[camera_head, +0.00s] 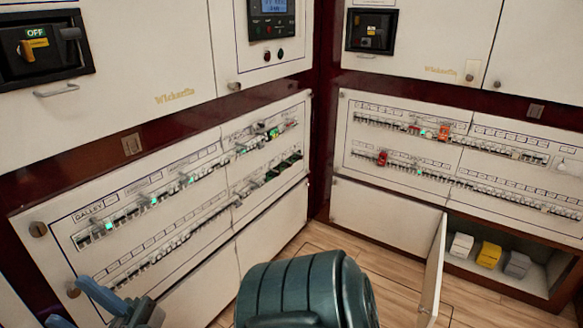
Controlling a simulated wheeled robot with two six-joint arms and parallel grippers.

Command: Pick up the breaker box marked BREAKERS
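Three small boxes stand in the open low compartment at the right: a white box (461,246), a yellow box (489,254) and a grey box (517,265). I cannot read any marking on them, so I cannot tell which one says BREAKERS.
The compartment's white door (435,270) stands open at the left side of its opening. Breaker panels line the left wall (215,170) and right wall (480,135). The wooden floor (395,280) between them is clear where it shows. My dark arm link covers the bottom middle.

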